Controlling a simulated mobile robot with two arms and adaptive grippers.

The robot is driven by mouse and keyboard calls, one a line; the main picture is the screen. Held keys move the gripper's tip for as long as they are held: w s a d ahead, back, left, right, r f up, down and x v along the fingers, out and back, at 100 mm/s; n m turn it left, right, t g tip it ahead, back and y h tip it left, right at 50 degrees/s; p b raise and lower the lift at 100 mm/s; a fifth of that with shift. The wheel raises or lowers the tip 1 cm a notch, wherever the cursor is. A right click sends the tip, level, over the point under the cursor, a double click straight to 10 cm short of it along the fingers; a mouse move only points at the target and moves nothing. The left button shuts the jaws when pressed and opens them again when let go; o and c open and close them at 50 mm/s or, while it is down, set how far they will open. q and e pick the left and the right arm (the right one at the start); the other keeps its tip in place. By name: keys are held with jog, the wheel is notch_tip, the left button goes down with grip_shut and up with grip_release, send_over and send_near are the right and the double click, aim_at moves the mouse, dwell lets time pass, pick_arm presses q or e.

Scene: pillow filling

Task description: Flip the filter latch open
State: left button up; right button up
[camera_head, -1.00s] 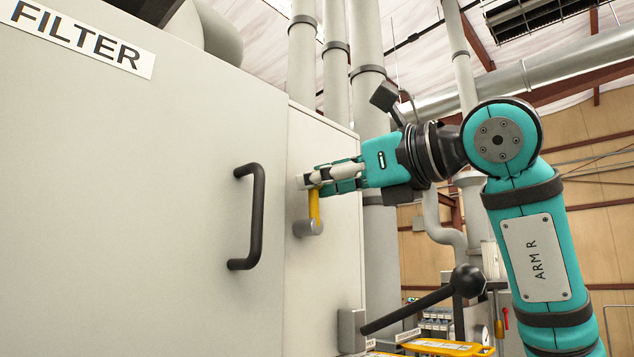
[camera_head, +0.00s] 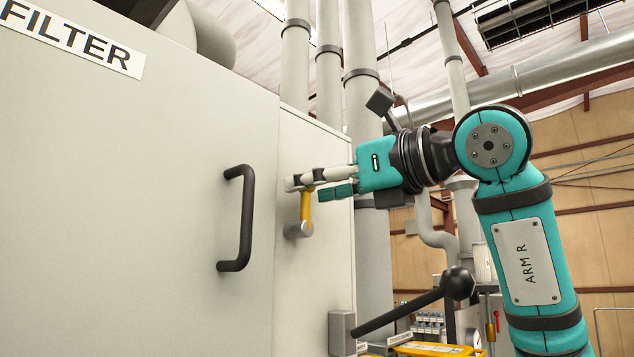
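The filter latch is a yellow lever (camera_head: 306,207) on a grey round pivot (camera_head: 298,230), mounted on the pale side panel of the filter cabinet (camera_head: 150,190). The lever points upward from the pivot. My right gripper (camera_head: 318,186) reaches in from the right, with its fingers at the upper end of the lever. One pale finger part extends left past the lever top, and a teal finger part sits lower and to the right. The fingers overlap the lever top, so I cannot tell whether they touch or grip it. My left gripper is not in view.
A black door handle (camera_head: 240,218) stands out left of the latch. A black lever with a ball knob (camera_head: 457,283) sticks out below my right arm. Vertical pipes (camera_head: 360,100) rise behind the cabinet. A yellow object (camera_head: 437,350) lies at the bottom edge.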

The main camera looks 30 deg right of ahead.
jog(key=v, duration=1.2)
dwell(0.5)
